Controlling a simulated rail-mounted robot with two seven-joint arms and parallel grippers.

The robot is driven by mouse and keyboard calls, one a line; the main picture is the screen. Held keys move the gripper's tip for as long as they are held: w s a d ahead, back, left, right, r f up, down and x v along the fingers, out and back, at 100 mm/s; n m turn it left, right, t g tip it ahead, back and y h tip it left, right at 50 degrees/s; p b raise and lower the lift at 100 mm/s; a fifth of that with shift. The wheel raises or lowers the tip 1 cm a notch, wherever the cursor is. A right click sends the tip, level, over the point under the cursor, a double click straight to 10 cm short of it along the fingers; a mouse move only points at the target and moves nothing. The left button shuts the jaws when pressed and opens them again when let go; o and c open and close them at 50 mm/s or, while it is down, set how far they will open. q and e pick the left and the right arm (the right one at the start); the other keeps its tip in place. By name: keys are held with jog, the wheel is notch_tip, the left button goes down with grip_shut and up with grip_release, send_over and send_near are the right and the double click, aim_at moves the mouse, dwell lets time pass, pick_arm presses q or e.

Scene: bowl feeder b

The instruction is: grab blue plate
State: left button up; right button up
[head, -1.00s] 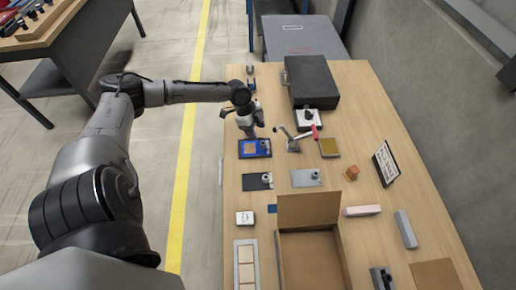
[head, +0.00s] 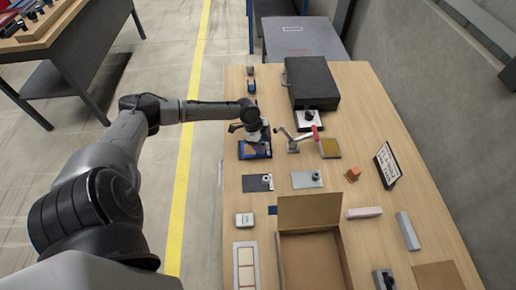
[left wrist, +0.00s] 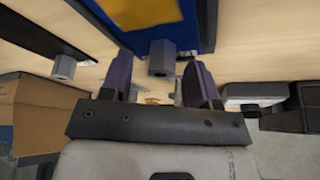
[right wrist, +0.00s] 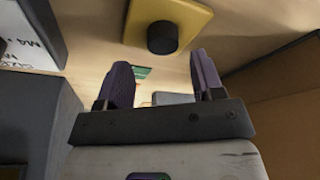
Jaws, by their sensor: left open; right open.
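The blue plate (head: 265,154), with an orange-yellow middle, lies near the left edge of the table in the head view. My left gripper (head: 257,140) is just above it and hides part of it. In the left wrist view the plate (left wrist: 208,25) shows at the top, with its grey knob (left wrist: 162,58) in line with the gap between the open fingers (left wrist: 160,85). Contact with the knob cannot be told. My right gripper (right wrist: 155,82) is open and empty in the right wrist view; it is not seen in the head view.
A clamp with a red handle (head: 315,133) stands close right of the blue plate. A dark plate (head: 252,184) and a grey plate (head: 303,181) lie nearer. A black case (head: 311,82) is behind; an open cardboard box (head: 310,262) is in front. A yellow plate (right wrist: 190,18) is ahead of my right gripper.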

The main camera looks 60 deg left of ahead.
pick_arm(q)
jog(key=shift+c, duration=0.2)
grip_shut()
jog(key=shift+r, duration=0.1)
